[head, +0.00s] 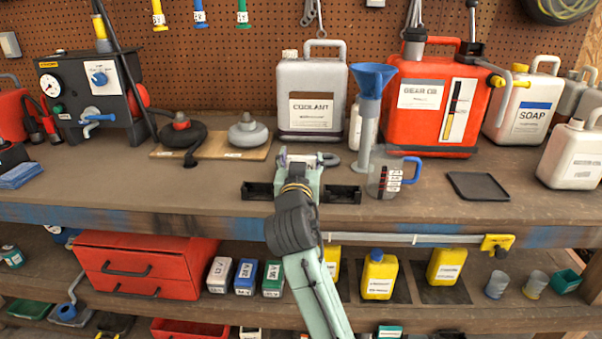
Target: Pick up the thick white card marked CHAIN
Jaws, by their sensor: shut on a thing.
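My gripper (301,160) is over the workbench in front of the coolant can, at the black tray. It is shut on a small pale thing (284,156) at its fingertips, mostly hidden by the gripper and too small to identify surely as the white card. I cannot read the word CHAIN on it or anywhere else. The low black tray (342,195) shows on both sides of my wrist; its middle is hidden behind the arm.
The white coolant can (311,95) stands close behind. A blue funnel (372,80) and a clear jug (392,178) stand close on the right. The bench's left front is clear.

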